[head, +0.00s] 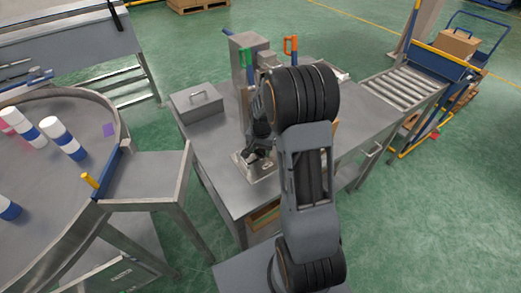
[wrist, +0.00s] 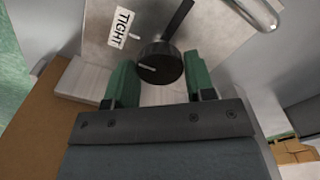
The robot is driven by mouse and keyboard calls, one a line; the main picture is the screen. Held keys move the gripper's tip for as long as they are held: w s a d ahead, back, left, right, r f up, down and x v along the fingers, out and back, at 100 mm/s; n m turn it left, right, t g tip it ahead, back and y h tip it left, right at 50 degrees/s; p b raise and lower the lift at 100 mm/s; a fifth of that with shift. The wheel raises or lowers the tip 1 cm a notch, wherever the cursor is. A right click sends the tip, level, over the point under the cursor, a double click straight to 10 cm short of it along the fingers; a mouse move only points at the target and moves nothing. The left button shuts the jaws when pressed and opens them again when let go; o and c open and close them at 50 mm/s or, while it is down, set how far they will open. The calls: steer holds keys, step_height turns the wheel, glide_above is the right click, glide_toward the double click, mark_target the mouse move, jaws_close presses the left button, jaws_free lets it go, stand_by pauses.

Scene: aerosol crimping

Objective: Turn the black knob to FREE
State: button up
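The black knob (wrist: 158,63) shows in the wrist view, round, with a short white mark on its face. The mark runs roughly sideways, its length toward the knob's left side. A white label reading TIGHT (wrist: 121,27) is up and left of the knob. No FREE label shows. My gripper (wrist: 161,72) has its green fingers on either side of the knob, seemingly against its edges. In the head view my gripper (head: 254,150) is low at the crimping stand on the table; my arm hides the knob there.
A black bar (wrist: 179,18) runs up and right from the knob, near a curved metal handle (wrist: 262,14). On the steel table (head: 215,185) stand a lidded grey box (head: 196,105) and green (head: 246,60) and orange (head: 290,46) handles. A rotary table (head: 45,165) with striped cans is at left.

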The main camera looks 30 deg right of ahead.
steer(key=c, duration=0.5)
steer(key=shift+o, duration=0.2)
steer(key=shift+n, duration=0.3)
steer(key=n, duration=0.3)
steer(key=n+b, duration=0.1)
steer(key=n, duration=0.2)
steer(key=shift+n, duration=0.4)
steer(key=n, duration=0.5)
steer(key=shift+a, duration=0.1)
steer(key=n, duration=0.5)
steer(key=shift+b, duration=0.3)
steer(key=shift+n, duration=0.4)
steer(key=o, duration=0.9)
